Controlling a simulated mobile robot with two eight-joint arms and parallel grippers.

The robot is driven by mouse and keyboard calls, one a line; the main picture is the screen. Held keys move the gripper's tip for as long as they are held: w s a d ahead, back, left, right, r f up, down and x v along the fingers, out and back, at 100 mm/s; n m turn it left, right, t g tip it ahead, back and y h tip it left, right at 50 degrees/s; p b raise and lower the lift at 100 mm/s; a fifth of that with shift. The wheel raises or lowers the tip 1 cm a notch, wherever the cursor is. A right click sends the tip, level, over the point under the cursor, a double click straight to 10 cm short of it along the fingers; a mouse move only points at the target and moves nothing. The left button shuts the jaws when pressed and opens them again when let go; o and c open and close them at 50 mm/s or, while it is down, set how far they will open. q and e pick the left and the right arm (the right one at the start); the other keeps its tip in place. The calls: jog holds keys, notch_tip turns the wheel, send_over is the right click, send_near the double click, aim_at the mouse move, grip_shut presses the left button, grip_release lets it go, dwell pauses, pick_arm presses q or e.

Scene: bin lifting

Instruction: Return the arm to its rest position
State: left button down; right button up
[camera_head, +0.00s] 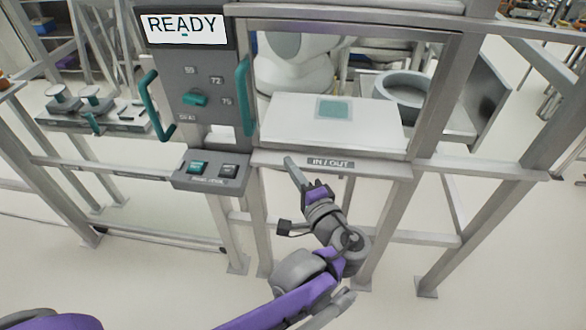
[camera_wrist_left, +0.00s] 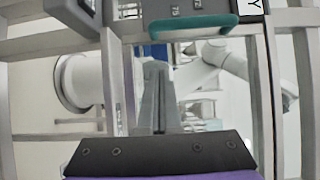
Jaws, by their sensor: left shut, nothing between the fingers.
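My left arm, purple and grey, reaches up from the bottom of the head view. Its left gripper (camera_head: 291,164) has its fingers together, empty, in front of the frame just below the IN/OUT ledge (camera_head: 330,162). In the left wrist view the shut fingers (camera_wrist_left: 156,68) point up the picture with nothing between them. Whether the fingers touch the ledge or frame cannot be told. My right gripper is in neither view.
A grey control panel (camera_head: 196,112) with teal handles and a READY display (camera_head: 184,28) stands left of the opening. A button box (camera_head: 211,170) juts out below it. Metal posts surround the arm; pale floor is open in front.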

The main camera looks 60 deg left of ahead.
pick_arm(q)
jog(key=shift+s+d, duration=0.1)
jog(key=shift+d, duration=0.15)
jog(key=w+d+f+t+h+p, duration=0.1)
jog(key=w+d+f+t+h, duration=0.1)
jog(key=d+f+h, duration=1)
jog(key=w+d+f+n+t+h+p, duration=0.1)
jog(key=d+h, duration=0.5)
jog(key=d, duration=0.7)
notch_tip(320, 180, down, 2)
jog(key=shift+w+d+f+t, duration=0.15)
jog(key=shift+w+t, duration=0.2)
jog(key=shift+t, duration=0.25)
